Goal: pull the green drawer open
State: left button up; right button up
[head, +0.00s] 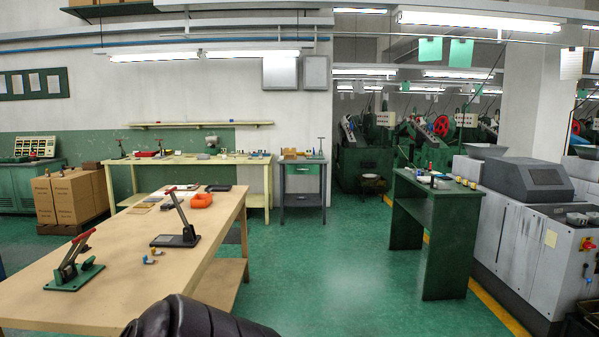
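A small dark grey work stand (302,199) stands against the far wall, right of the long pale bench. Under its top is a green drawer front (303,170), which looks closed, though it is small and far off. Its handle is too small to make out. Neither of my grippers is in view.
A black padded object (195,320) is at the bottom edge. A dark green table (436,190) and a grey machine (530,230) stand right. Green floor (330,255) between is clear.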

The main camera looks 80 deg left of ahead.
aim_at(291, 168)
jog(key=u, duration=2.6)
jog(key=i+l, duration=0.1)
jog(key=i, duration=6.8)
jog(key=l+z, duration=0.05)
jog(key=l, duration=0.3)
